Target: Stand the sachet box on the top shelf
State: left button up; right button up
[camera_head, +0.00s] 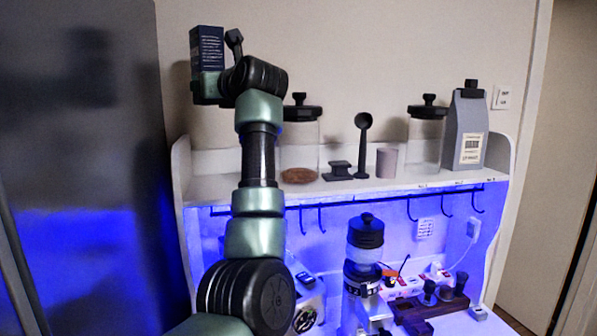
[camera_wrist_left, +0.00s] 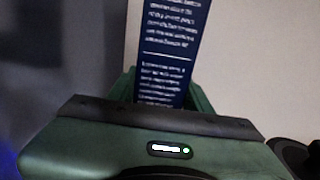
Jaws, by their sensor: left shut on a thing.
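The sachet box (camera_head: 207,47) is dark blue with white print and stands upright high at the upper left of the head view, above the level of the top shelf. It also fills the top middle of the left wrist view (camera_wrist_left: 172,50). My left gripper (camera_head: 207,85) is shut on the box's lower part; the fingers are mostly hidden behind the wrist. The top shelf (camera_head: 350,190) is white and runs across the middle of the head view; its left end is partly behind my left arm. My right gripper is in neither view.
A grinder (camera_head: 366,250) stands below. A dark tall panel (camera_head: 85,150) is at left.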

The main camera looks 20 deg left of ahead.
pick_arm(q)
jog(key=shift+s+d, duration=0.15)
jog(key=shift+s, duration=0.05)
jog(key=f, duration=0.1)
jog(key=s+f+p, duration=0.1)
jog(key=f, duration=0.2)
jog(key=shift+s+d+f+p, duration=0.15)
jog(key=shift+d+f+p, duration=0.2)
jog(key=shift+d+f, duration=0.05)
jog(key=f+p, duration=0.1)
jog(key=f, duration=0.2)
jog(key=f+p, duration=0.1)
jog(key=f, duration=0.2)
jog(key=f+p, duration=0.1)
jog(key=f, duration=0.3)
jog(key=shift+w+a, duration=0.3)
jog(key=shift+s+d+f+p, duration=0.1)
jog(key=shift+f+p, duration=0.2)
jog(key=shift+f, duration=0.2)
notch_tip(320, 180, down, 4)
jog(key=shift+r+p, duration=0.15)
jog(key=shift+p, duration=0.5)
jog(key=o, duration=1.5)
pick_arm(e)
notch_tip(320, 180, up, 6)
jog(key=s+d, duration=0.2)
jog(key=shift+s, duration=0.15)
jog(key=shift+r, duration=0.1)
